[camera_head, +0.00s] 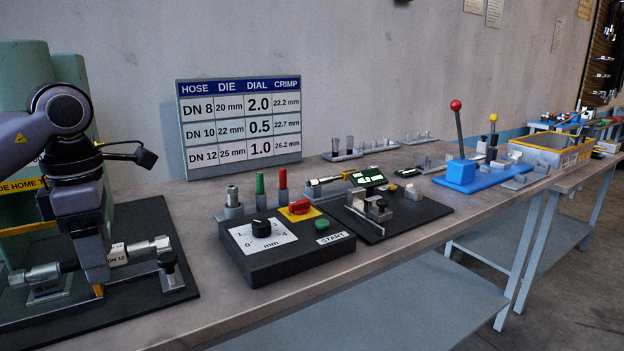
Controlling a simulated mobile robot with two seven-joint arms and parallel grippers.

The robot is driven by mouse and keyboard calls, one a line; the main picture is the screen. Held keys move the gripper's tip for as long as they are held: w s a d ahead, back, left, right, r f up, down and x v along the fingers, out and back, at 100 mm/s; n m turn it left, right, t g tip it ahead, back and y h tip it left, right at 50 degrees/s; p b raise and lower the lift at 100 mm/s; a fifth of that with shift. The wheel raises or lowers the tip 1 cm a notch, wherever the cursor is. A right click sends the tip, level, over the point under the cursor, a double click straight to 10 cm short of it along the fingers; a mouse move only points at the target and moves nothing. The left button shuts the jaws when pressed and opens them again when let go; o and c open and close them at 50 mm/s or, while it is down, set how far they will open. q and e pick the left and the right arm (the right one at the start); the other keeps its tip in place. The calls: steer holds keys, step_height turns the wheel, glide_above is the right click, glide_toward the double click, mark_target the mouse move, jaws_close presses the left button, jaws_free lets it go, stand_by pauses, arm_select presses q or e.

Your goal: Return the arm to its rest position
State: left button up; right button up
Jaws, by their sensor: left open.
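My left arm comes in from the left, with its gripper (98,288) pointing down over a black base plate (178,256) at the left end of the bench. The gripper is open. It sits at the middle of a lying hose piece (141,248) with metal ends and a DN 12 label. From this view I cannot tell whether its fingers touch the hose piece or stand beside it. Part of the hose piece is hidden behind the gripper. My right gripper is not in view.
A black control box (285,262) with a dial and START button stands to the right. A DN chart board (240,125) stands behind it. A green machine body (22,75) is behind my arm. Further right are a blue block with a lever (462,172) and a yellow-rimmed crate (550,142).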

arm_select(q)
steer(key=d+f+m+g+h, duration=0.1)
steer(key=d+f+h, duration=0.3)
steer(key=d+f, duration=0.45)
steer(key=s+d+r+n+t+h+p, duration=0.1)
steer(key=s+d+n+h+p, duration=0.15)
steer(key=d+n+h, duration=0.5)
steer(key=s+d+r+n+t+h+p, duration=0.1)
steer(key=s+d+r+n+h, duration=0.15)
steer(key=d+h, duration=0.85)
steer(key=w+a+f+n+t+y+p, duration=0.1)
steer(key=a+f+n+t+y, duration=0.45)
steer(key=n, duration=0.75)
steer(key=w+a+f+n+t+y, duration=0.1)
steer(key=a+f+n+t+y, duration=0.2)
steer(key=f+n+t+y, duration=0.65)
steer(key=s+a+f+n+g+y, duration=0.2)
steer(key=s+a+f+n, duration=0.2)
steer(key=s+f+n, duration=0.3)
steer(key=s+a+f+n+g+y+p, duration=0.1)
steer(key=s+a+f+n+g+y, duration=0.2)
steer(key=s+a+f+n, duration=0.2)
steer(key=s+f+n, duration=0.1)
steer(key=s+f, duration=0.2)
steer(key=shift+a+f+n+g, duration=0.2)
steer(key=shift+f+n+g, duration=0.05)
steer(key=shift+n+g, duration=0.1)
